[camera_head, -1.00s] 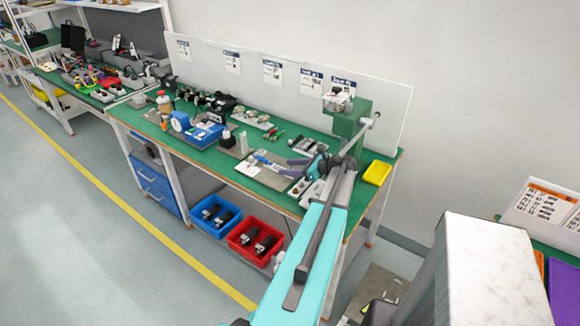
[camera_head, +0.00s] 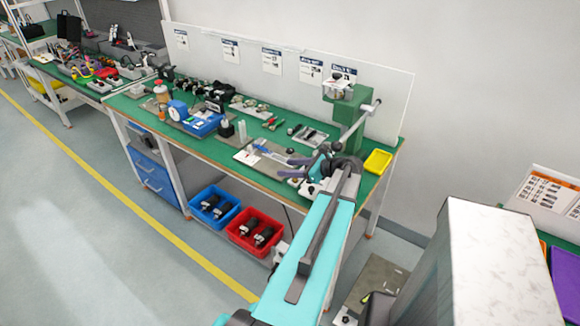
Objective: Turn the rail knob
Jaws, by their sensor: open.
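My gripper (camera_head: 284,168) is over the right part of the green workbench (camera_head: 220,156). Its two grey-purple fingers are apart and point left, with nothing seen between them. I cannot make out the rail knob for certain. The bench area under and behind the gripper is hidden by my turquoise arm. Whether the fingers touch anything is too small to tell.
A green machine (camera_head: 345,112) stands at the back right, beside a yellow tray (camera_head: 378,161). A blue dial device (camera_head: 203,122) and small tools fill the left. Red (camera_head: 255,232) and blue (camera_head: 214,206) bins sit below. A pale box-like block (camera_head: 495,260) is at the right.

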